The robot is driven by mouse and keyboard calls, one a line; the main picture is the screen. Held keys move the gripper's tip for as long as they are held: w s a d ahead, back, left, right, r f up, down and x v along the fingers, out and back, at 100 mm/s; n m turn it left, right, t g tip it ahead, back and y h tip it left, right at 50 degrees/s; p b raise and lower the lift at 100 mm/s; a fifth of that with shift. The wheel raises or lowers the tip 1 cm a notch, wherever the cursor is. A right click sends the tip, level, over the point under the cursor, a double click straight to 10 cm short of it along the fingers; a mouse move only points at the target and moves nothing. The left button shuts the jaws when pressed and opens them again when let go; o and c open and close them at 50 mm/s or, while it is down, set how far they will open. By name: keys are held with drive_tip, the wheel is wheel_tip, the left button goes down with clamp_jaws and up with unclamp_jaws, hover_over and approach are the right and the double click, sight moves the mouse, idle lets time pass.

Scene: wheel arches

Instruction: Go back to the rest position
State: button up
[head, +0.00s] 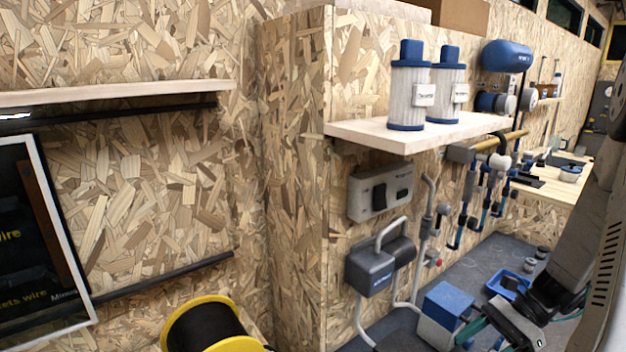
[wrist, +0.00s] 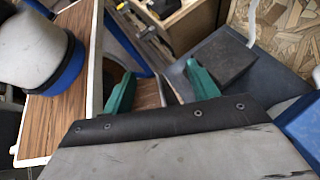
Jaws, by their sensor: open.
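My gripper (wrist: 161,86) shows in the wrist view with its two teal fingers spread apart. Nothing is held between them. In the head view my gripper (head: 520,333) is at the lower right, low over the grey floor and right of a blue and white box (head: 445,310). My arm comes down from the right edge. The lower end of the gripper is partly cut off by the frame.
A pale shelf (head: 425,133) with two blue-capped filter cylinders (head: 409,88) juts from the chipboard wall. Pipes and a grey pump unit (head: 378,266) hang below. A yellow spool (head: 212,325) is at bottom left. A blue tray (head: 508,284) lies near my arm.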

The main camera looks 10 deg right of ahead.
drive_tip(key=s+a+r+n+h, duration=0.4)
drive_tip(key=a+r+n+h, duration=0.2)
drive_tip(key=a+r+n, duration=0.2)
drive_tip(key=s+a+r+n+t+h, duration=0.1)
drive_tip(key=s+a+r+n+h, duration=0.3)
drive_tip(key=a+r+n, duration=0.4)
wheel_tip(320, 180, up, 4)
drive_tip(key=n+h, duration=0.1)
drive_tip(key=n, duration=0.2)
drive_tip(key=shift+a+r+h, duration=0.2)
drive_tip(key=shift+r+h, duration=0.05)
drive_tip(key=shift+h, duration=0.15)
